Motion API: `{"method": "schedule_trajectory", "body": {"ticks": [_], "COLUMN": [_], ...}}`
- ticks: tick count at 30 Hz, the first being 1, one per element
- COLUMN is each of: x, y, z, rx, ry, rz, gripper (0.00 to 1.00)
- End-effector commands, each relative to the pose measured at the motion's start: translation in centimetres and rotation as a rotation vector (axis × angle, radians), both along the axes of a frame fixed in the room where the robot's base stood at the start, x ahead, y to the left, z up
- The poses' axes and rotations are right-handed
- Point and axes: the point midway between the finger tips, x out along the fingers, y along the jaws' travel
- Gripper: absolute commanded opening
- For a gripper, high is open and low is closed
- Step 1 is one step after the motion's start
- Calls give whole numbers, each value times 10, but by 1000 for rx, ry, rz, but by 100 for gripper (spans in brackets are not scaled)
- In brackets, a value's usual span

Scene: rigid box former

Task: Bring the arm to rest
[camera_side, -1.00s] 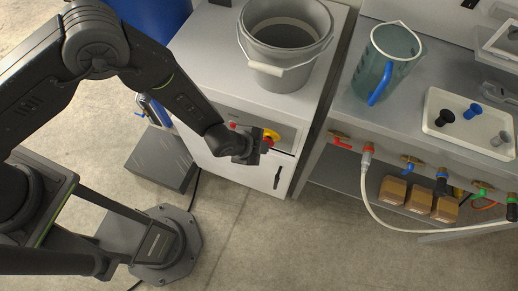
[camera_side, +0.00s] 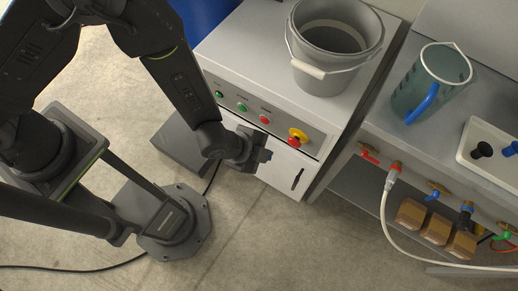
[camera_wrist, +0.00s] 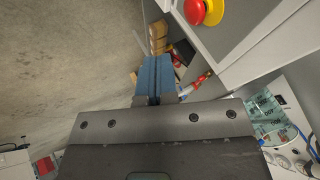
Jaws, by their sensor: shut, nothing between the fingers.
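My gripper (camera_side: 266,156) is in front of the grey cabinet, below and left of the red and yellow knob (camera_side: 297,138), and looks apart from it. In the wrist view its blue fingers (camera_wrist: 154,80) are together with nothing between them. My arm comes down from the upper left, bent at the elbow, with its wrist low over the cabinet front. The knob also shows at the top of the wrist view (camera_wrist: 204,10).
A grey bucket (camera_side: 322,79) stands on the cabinet. A clear jug (camera_side: 406,93) with a blue handle and a white tray (camera_side: 468,151) stand on the bench at right. Valves, a white hose (camera_side: 383,215) and brown blocks (camera_side: 436,230) are below. Open floor (camera_side: 270,250) lies in front.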

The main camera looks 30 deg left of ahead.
Motion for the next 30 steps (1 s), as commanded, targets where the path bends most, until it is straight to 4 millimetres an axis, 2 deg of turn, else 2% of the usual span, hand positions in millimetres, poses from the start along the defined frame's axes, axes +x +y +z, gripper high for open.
{"method": "schedule_trajectory", "body": {"ticks": [3,9,11,14,17,22,26,30], "x": [-6,-9,-8,2,19,45,52,45], "y": [4,7,8,12,24,66,106,152], "z": [11,16,18,34,67,142,195,246], "rx": [-1,-1,-3,-16,-46,-107,-153,-201], "ry": [-1,0,1,12,38,105,152,192], "rz": [0,0,5,42,126,324,480,648], "gripper": [0,0,0,0,0,0,0,0]}}
